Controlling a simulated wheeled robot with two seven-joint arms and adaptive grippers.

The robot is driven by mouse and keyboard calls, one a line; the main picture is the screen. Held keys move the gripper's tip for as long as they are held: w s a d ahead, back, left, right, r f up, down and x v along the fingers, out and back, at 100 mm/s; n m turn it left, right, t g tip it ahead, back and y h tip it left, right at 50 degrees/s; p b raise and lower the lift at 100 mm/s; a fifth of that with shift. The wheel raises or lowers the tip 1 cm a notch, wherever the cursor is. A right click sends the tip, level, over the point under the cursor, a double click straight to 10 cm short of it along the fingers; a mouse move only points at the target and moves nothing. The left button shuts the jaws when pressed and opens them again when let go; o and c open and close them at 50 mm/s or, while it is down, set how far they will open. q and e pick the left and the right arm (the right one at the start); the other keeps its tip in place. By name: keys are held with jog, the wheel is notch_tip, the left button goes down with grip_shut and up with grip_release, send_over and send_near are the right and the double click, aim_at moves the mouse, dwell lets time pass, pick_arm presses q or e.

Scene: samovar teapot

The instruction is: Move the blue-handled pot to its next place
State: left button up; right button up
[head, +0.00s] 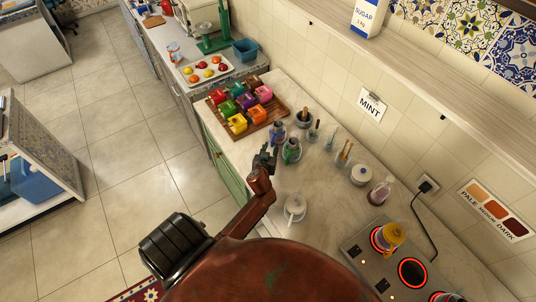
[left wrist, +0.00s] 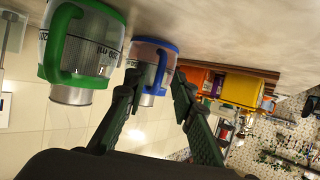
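The blue-handled pot (head: 278,133) is a small clear pot on the counter, just beyond my left gripper (head: 265,158). It also shows in the left wrist view (left wrist: 150,52), which looks upside down. My left gripper's fingers (left wrist: 154,78) are apart there, with the pot's blue handle showing between them. I cannot tell if they touch it. The green-handled pot (head: 291,151) stands close to the right of the blue one; it also shows in the wrist view (left wrist: 82,50). My right gripper is not in view.
A wooden tray (head: 268,135) of colourful boxes is behind the pots. A white cup (head: 294,207) sits nearer me. A stove (head: 353,251) with glowing rings carries a yellow-topped pot (head: 389,236).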

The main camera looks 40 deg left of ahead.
pick_arm(q)
jog(key=v, duration=0.8)
jog(key=shift+s+d+r, duration=0.1)
jog(key=shift+s, duration=0.05)
